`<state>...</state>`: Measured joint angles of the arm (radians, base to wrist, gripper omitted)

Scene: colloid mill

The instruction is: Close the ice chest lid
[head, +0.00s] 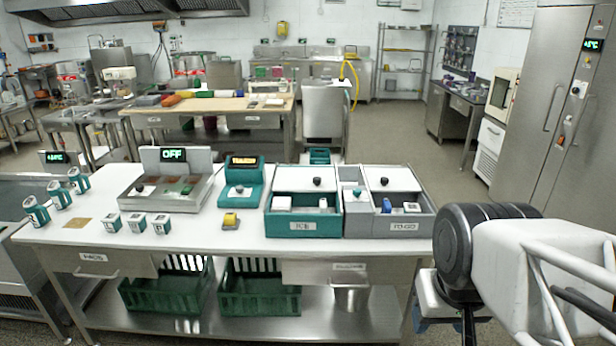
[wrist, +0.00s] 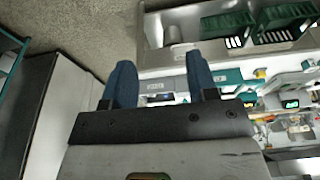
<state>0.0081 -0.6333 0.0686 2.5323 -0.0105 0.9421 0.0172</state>
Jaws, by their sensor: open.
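The ice chest (head: 303,229) is a teal box labelled ICE near the front edge of the white-topped counter. Its white lid (head: 290,180) has a dark round knob (head: 317,182) and covers the rear part. The front part is open and shows a white block and a small white-and-blue item inside. My gripper (wrist: 161,78) is open and empty, with two blue fingers apart in the wrist view. In the head view my arm is at the right, off the counter's right end and well clear of the chest. Teal parts show beyond the fingers in the wrist view, too small to identify surely.
A grey TO-GO bin (head: 388,226) with a similar part-open lid (head: 388,178) adjoins the chest on the right. A teal scale (head: 242,180) and yellow item (head: 231,219) stand left. Green crates (head: 166,295) sit on the shelf below. A tall steel cabinet (head: 540,110) stands at right.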

